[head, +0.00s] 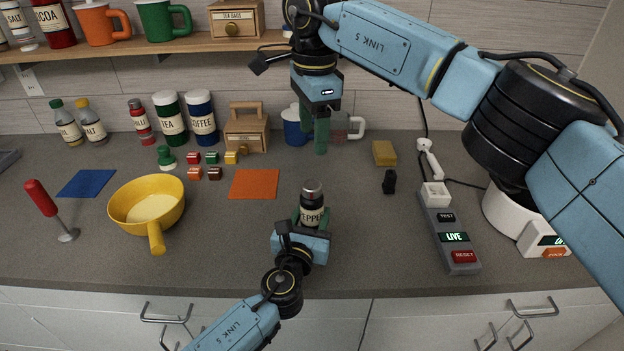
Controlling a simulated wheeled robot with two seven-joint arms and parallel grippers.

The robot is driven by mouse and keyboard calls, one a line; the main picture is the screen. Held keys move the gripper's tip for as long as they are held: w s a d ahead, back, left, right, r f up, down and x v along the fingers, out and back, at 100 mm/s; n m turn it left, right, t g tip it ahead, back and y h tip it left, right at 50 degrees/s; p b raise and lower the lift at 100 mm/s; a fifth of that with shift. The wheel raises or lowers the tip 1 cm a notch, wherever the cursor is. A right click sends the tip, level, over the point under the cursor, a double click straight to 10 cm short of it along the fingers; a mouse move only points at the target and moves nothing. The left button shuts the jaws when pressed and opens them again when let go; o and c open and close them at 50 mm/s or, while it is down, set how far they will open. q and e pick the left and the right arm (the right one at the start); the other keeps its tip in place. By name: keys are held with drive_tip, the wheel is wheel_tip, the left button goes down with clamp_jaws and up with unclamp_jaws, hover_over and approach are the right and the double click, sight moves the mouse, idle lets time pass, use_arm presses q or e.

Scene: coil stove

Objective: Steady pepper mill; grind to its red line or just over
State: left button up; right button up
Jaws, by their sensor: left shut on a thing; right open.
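The pepper mill (312,208) stands upright near the counter's front edge. It has a dark body, a cream label reading "PEPPE" and a grey metal top (312,187). My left gripper (311,222) is shut around the mill's lower body from the front. My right gripper (319,140) is open and empty, pointing down above the back of the counter, behind the mill and apart from it. No red line shows on the mill at this size; its lower part is hidden by my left gripper.
A yellow pan (148,203) lies left, its handle toward the front. An orange mat (254,184) and small coloured blocks lie left of the mill. A blue mug (296,128) stands behind my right gripper. The counter around the mill is clear.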

sight(312, 184)
drive_tip(key=shift+n, duration=0.5)
wheel_tip(312, 184, down, 12)
drive_tip(key=shift+r, duration=0.15)
drive_tip(key=c, duration=1)
drive_tip(key=shift+a+m, duration=0.1)
drive_tip(key=shift+m, duration=0.3)
